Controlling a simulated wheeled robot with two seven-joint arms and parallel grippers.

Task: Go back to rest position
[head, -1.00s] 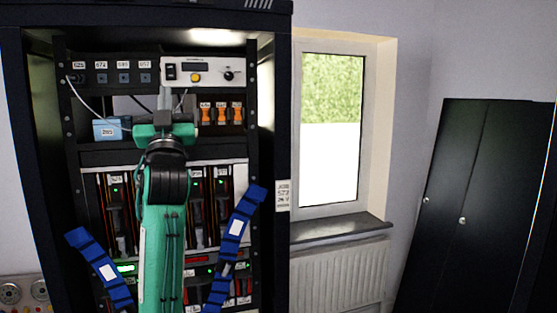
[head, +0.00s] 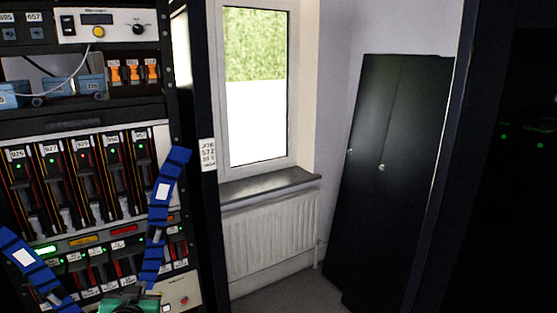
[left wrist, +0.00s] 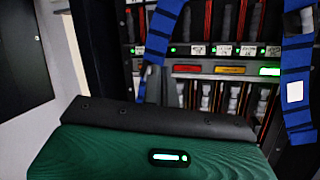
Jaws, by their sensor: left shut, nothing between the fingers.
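My left gripper (head: 130,302) shows only as a green and black part at the bottom edge of the head view, low in front of the equipment rack (head: 85,115). Its fingers are hard to make out there. In the left wrist view its green housing and black front edge (left wrist: 155,117) fill the lower part, with the rack behind. It is shut with nothing held. My right gripper is in neither view.
Blue boxes (head: 60,88) and orange parts (head: 132,72) sit on a shelf. A window (head: 256,85), radiator (head: 268,240) and black cabinet (head: 385,170) stand to the right.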

